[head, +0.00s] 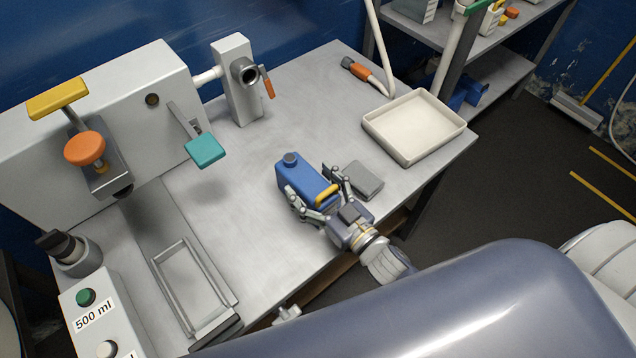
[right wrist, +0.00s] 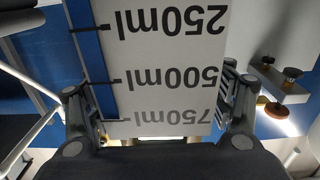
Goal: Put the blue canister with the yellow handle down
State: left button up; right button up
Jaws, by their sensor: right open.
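The blue canister (head: 298,180) with the yellow handle (head: 327,194) stands upright on the grey table, its cap up. My right gripper (head: 318,190) is open at its handle side, one finger on either side of it. In the right wrist view the canister's pale scale face (right wrist: 165,60), marked 250ml, 500ml and 750ml, appears upside down between the open fingers of the gripper (right wrist: 155,105). Whether either finger touches the canister cannot be told.
A grey flat block (head: 364,181) lies close right of the gripper. A cream tray (head: 408,154) stands at the table's right corner. A grey machine with a teal lever (head: 205,149) stands to the left. The table between machine and canister is clear.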

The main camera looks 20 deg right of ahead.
jog(key=shift+s+f+p, duration=0.25)
jog(key=shift+f+p, duration=0.1)
jog(key=v, duration=0.3)
jog(key=b+v, duration=0.1)
jog(key=v, duration=0.6)
jog(key=shift+w+d+r, duration=0.1)
jog(key=shift+r, duration=0.2)
jog(key=shift+b+v, duration=0.35)
jog(key=shift+v, duration=0.45)
jog(key=shift+r, duration=0.2)
